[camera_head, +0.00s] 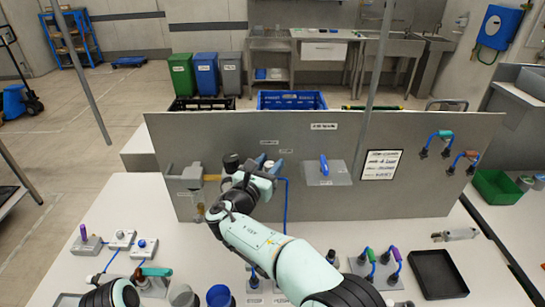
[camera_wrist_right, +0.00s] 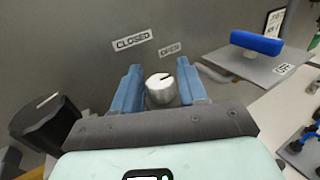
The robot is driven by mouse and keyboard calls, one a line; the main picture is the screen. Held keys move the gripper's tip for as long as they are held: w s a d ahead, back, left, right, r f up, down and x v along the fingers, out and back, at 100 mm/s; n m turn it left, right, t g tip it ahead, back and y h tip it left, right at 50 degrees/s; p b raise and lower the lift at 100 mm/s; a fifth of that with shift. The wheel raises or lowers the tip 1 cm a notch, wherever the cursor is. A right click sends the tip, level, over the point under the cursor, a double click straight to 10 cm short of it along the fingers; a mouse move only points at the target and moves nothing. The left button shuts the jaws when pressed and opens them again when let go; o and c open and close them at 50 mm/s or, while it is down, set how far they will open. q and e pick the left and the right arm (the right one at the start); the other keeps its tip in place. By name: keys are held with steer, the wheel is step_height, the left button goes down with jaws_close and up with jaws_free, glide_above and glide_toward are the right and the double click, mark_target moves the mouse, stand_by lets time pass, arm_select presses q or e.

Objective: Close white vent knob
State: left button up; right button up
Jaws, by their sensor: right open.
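The white vent knob (camera_wrist_right: 161,90) sticks out of the grey panel below the CLOSED label (camera_wrist_right: 132,40) and the OPEN label (camera_wrist_right: 170,49). A dark mark on its top runs toward the upper right, on the OPEN side. My right gripper (camera_wrist_right: 159,80) is open, its two blue fingers on either side of the knob; a small gap shows on the left, and contact on the right is unclear. In the head view my right gripper (camera_head: 270,168) is at the panel, and its wrist hides the knob. My left gripper is out of view; only part of that arm shows at the bottom left.
A black knob (camera_wrist_right: 45,120) stands close to the left of my right gripper. A plate with a blue handle (camera_head: 324,165) is to the right on the panel (camera_head: 430,190). Valves and a black tray (camera_head: 438,274) stand on the white table below.

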steer(key=shift+x, duration=1.05)
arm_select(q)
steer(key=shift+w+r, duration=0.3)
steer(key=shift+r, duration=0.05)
